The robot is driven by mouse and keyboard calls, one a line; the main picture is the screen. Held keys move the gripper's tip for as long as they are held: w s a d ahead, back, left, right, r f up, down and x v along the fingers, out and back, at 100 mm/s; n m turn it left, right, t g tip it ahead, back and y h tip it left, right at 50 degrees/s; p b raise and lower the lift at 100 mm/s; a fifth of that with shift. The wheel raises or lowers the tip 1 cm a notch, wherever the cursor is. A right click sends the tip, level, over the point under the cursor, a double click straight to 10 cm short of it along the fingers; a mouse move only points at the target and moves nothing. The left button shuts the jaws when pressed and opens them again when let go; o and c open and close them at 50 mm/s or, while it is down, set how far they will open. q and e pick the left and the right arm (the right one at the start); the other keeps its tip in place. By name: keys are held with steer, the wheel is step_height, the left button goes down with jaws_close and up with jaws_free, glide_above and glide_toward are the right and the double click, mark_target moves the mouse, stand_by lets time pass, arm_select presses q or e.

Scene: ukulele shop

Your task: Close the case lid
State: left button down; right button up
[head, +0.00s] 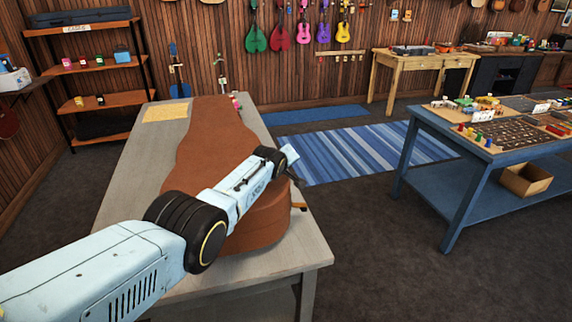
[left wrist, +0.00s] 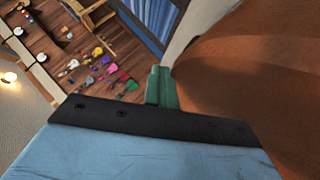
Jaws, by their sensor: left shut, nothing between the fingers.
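A brown instrument-shaped case (head: 208,140) lies lengthwise on the grey table, narrow end away from me and wide end nearest. Its lid covers the top; my arm hides part of it, and I cannot tell whether the lid sits fully flush. The case's brown surface also fills the right of the left wrist view (left wrist: 265,75). My left gripper (head: 291,158) is over the right edge of the wide end. Its green fingers (left wrist: 161,87) are together and empty, beside the case; contact is unclear. My right gripper is not in view.
The grey table (head: 150,155) has a tan sheet (head: 166,112) at its far left. A blue table (head: 455,140) with small parts stands to the right. A shelf (head: 95,60) stands at the back left. Striped rugs (head: 365,152) lie on open floor between the tables.

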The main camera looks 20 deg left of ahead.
arm_select(q)
steer(key=shift+s+f, duration=0.1)
steer(key=shift+f, duration=0.2)
